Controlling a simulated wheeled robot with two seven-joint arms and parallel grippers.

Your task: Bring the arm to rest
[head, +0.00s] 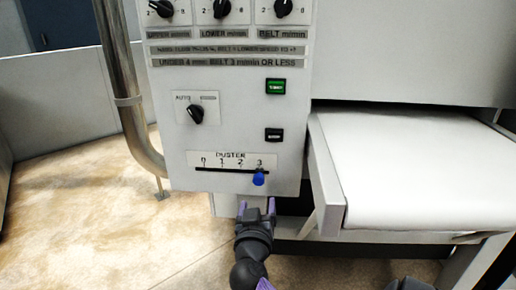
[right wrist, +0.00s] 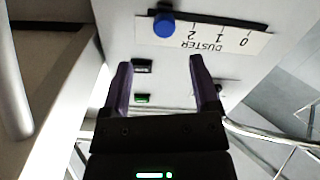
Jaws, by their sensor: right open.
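My right gripper (head: 256,205) is open and empty, just below the control panel (head: 235,135) in the head view. Its two purple fingers point up toward the duster slider's blue knob (head: 258,178), with a gap between fingers and knob. The knob stands under the 3 of the duster scale (head: 232,160). In the right wrist view the open fingers (right wrist: 161,68) have nothing between them, and the blue knob (right wrist: 163,24) is beyond their tips, near the top. My left gripper is not in view.
The panel carries three dials at the top, an auto selector (head: 197,113), a green button (head: 276,87) and a black button (head: 274,135). A white belt (head: 410,165) with a metal side rail (head: 327,175) lies to the right. A metal pipe (head: 122,100) stands left. Open floor (head: 90,220) lies lower left.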

